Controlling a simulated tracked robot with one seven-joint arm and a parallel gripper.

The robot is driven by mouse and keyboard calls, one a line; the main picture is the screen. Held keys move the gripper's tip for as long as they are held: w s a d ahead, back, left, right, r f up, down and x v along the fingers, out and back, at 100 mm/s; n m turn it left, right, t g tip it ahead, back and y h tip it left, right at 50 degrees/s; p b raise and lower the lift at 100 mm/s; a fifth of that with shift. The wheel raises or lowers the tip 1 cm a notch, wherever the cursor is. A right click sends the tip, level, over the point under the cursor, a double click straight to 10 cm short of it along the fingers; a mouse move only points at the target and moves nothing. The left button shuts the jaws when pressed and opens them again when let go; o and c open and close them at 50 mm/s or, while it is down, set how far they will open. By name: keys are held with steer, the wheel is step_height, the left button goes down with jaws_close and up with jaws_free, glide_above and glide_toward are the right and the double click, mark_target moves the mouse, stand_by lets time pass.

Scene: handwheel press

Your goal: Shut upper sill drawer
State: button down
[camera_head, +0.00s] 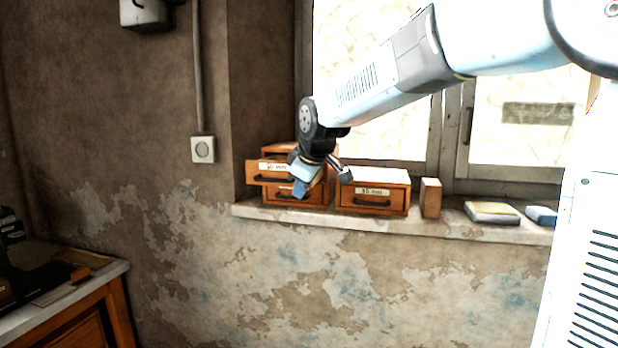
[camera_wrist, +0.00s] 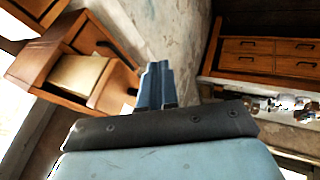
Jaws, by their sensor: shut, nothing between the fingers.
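A small orange-brown wooden drawer unit (camera_head: 312,198) stands on the window sill at the left end. Its upper drawer (camera_head: 262,172), with a white label, sticks out past the lower one. The lower drawer (camera_head: 282,194) looks shut, partly hidden by my gripper. In the wrist view the upper drawer (camera_wrist: 112,88) is pulled out, its pale inside showing from the unit (camera_wrist: 62,45). My gripper (camera_head: 302,189) is shut and empty, its blue fingers in front of the unit. In the wrist view the fingertips (camera_wrist: 155,70) are just beside the drawer front; contact cannot be told.
A second drawer box (camera_head: 372,196) stands to the right on the sill (camera_head: 300,216). Beyond it are a wooden block (camera_head: 430,198) and a pale book-like item (camera_head: 492,212). The window is behind. A workbench (camera_head: 110,270) with drawers stands lower left.

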steer(key=shift+w+d+r, duration=0.1)
steer(key=shift+w+d, duration=0.25)
steer(key=shift+w, duration=0.45)
steer(key=shift+w+d, duration=0.35)
steer(key=shift+w, duration=0.45)
steer(key=shift+w, duration=0.1)
steer(key=w+d, duration=0.1)
steer(key=w, duration=0.2)
steer(key=w+d, duration=0.1)
steer(key=w, duration=0.2)
steer(key=w+d, duration=0.1)
steer(key=w, duration=0.2)
steer(key=shift+w+d, duration=0.1)
steer(key=shift+d, duration=0.1)
